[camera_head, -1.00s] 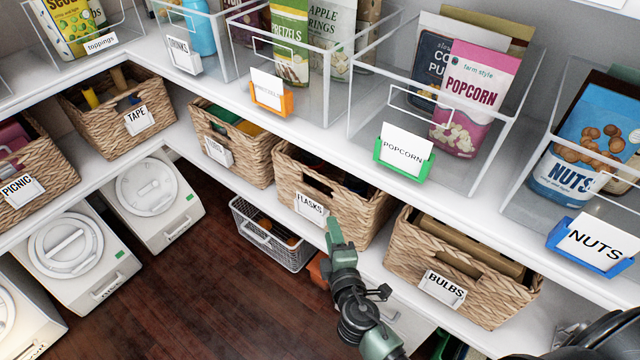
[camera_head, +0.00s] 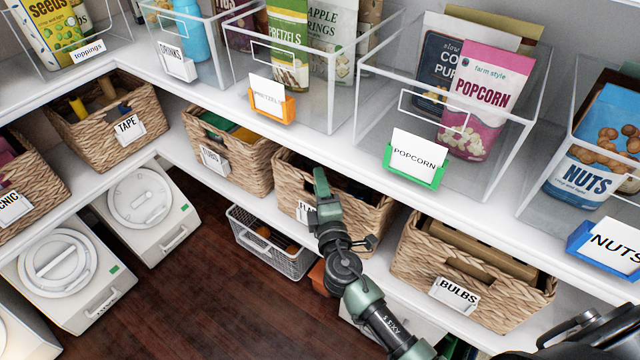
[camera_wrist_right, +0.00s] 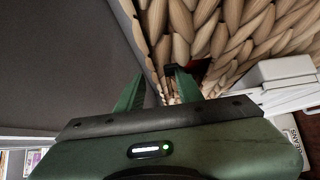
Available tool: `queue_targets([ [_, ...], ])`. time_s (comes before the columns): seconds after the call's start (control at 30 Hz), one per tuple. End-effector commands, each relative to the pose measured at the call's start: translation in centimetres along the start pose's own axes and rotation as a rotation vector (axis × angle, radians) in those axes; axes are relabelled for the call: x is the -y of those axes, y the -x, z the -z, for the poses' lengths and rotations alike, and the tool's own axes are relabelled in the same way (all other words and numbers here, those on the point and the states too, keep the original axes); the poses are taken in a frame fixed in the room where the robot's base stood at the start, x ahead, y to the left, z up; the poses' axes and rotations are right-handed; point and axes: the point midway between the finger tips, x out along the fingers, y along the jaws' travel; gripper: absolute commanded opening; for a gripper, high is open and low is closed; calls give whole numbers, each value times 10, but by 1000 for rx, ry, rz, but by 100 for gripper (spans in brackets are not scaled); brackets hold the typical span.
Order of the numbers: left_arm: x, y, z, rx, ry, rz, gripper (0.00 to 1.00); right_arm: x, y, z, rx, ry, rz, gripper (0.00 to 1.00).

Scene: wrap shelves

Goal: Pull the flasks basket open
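The flasks basket (camera_head: 372,217) is a woven tan basket on the lower shelf, between two other woven baskets. Its white label (camera_head: 304,211) is partly hidden by my right gripper. My right gripper (camera_head: 321,182) is at the front wall of this basket, with its green fingers up at the handle opening. In the right wrist view the two fingers (camera_wrist_right: 160,88) stand apart, with the woven wall (camera_wrist_right: 225,30) close against them. A strip of weave shows between the fingers; whether they touch it I cannot tell. My left gripper is not in view.
The bulbs basket (camera_head: 487,288) stands to the right and another woven basket (camera_head: 228,152) to the left. Above is the upper shelf with clear bins and the popcorn label (camera_head: 415,160). A wire basket (camera_head: 268,245) is below. The dark wooden floor (camera_head: 210,300) in front is clear.

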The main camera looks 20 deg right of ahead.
Motion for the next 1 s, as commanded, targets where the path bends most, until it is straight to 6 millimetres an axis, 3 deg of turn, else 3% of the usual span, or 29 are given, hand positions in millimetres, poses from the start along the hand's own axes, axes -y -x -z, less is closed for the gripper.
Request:
queue_targets([
  [0.1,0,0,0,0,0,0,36,0,0,0,0,-1,0,34],
  [0.23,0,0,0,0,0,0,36,0,0,0,0,0,0,0],
  [1.0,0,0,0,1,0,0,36,1,1,0,-1,-1,1,0],
])
